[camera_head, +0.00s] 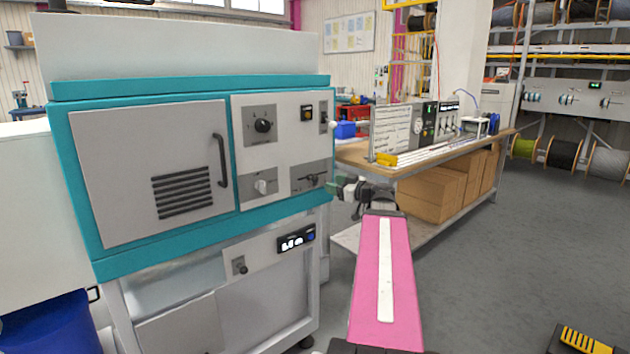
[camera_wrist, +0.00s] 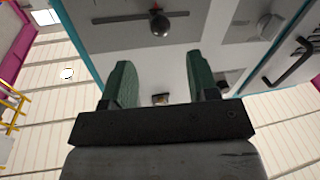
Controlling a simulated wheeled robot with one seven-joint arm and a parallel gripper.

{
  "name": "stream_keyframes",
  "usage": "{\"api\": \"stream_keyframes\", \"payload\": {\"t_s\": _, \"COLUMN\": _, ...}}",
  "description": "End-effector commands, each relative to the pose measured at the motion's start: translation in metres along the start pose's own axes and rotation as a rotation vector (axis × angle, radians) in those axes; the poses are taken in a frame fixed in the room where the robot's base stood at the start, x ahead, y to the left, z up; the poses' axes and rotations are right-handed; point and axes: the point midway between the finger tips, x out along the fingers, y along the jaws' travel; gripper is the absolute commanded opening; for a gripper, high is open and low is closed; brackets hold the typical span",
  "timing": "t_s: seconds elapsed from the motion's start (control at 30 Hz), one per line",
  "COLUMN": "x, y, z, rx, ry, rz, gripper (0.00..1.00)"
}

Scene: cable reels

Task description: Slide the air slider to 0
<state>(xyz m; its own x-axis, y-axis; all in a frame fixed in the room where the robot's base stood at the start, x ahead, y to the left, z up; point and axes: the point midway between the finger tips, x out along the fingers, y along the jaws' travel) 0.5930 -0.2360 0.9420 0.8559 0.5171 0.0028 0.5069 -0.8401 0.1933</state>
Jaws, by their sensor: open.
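A horizontal slider (camera_head: 308,179) sits on a grey plate at the lower right of the teal-framed machine's panel (camera_head: 283,150). In the wrist view, where the panel appears turned over, it is a dark bar with a round dark knob (camera_wrist: 160,22), right of the bar's middle there. I cannot read its markings or tell for sure that it is the air slider. A narrow upright control (camera_head: 323,119) sits at the panel's upper right. My gripper (camera_head: 335,186) has green fingers, open and empty, facing the panel; the slider knob shows beyond the fingertips (camera_wrist: 157,60). Contact is not seen.
The panel also bears a black dial (camera_head: 263,125), a small switch (camera_head: 307,112) and a pale rotary knob (camera_head: 265,186). A door with a handle (camera_head: 219,160) is to the left. A workbench (camera_head: 430,153) with boxes beneath stands at right. Open floor lies at right.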

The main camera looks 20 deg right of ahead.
Motion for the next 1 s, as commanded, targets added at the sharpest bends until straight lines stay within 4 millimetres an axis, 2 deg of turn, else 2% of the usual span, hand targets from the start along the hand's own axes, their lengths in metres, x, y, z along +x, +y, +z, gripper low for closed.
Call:
{"api": "stream_keyframes", "payload": {"t_s": 0.3, "x": 0.058, "y": 0.001, "z": 0.001, "rx": 0.002, "ry": -0.001, "rz": -0.005, "gripper": 0.54}}
{"api": "stream_keyframes", "payload": {"t_s": 0.5, "x": 0.082, "y": 0.0, "z": 0.001, "rx": 0.002, "ry": -0.002, "rz": -0.004, "gripper": 0.54}}
{"api": "stream_keyframes", "payload": {"t_s": 0.7, "x": 0.091, "y": -0.001, "z": 0.001, "rx": 0.002, "ry": -0.003, "rz": -0.002, "gripper": 0.54}}
{"api": "stream_keyframes", "payload": {"t_s": 0.97, "x": 0.092, "y": -0.001, "z": 0.001, "rx": 0.002, "ry": -0.003, "rz": -0.002, "gripper": 0.54}}
{"api": "stream_keyframes", "payload": {"t_s": 1.0, "x": 0.092, "y": -0.001, "z": 0.001, "rx": 0.002, "ry": -0.003, "rz": -0.002, "gripper": 0.41}}
